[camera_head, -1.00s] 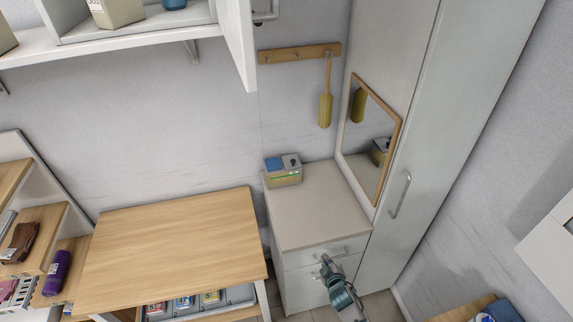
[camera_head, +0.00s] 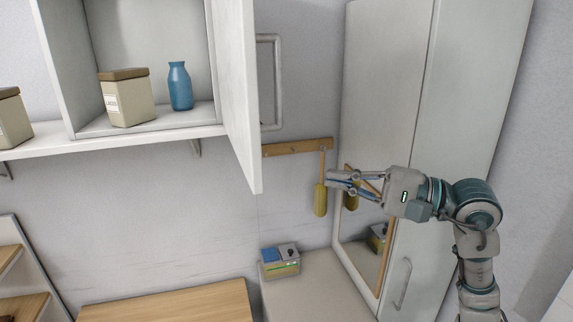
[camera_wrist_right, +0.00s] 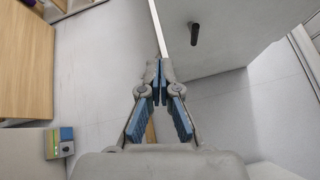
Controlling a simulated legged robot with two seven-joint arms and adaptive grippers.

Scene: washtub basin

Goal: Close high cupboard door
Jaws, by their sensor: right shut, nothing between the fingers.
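The high cupboard (camera_head: 160,50) is at the upper left in the head view, and its white door (camera_head: 240,95) stands open, swung out toward me. My right gripper (camera_head: 335,180) is shut and empty. It is to the right of the door, apart from it, and points left. In the right wrist view the closed fingers (camera_wrist_right: 160,85) show, with a pale panel with a thin edge (camera_wrist_right: 172,28) and a dark handle (camera_wrist_right: 194,34) beyond them. My left gripper is not in view.
A canister (camera_head: 127,98) and a blue bottle (camera_head: 180,86) stand inside the cupboard. A tall cabinet with a mirror (camera_head: 365,250) stands at the right behind my arm. A wooden hook rail (camera_head: 290,148) and a small box (camera_head: 280,262) are below and behind the door.

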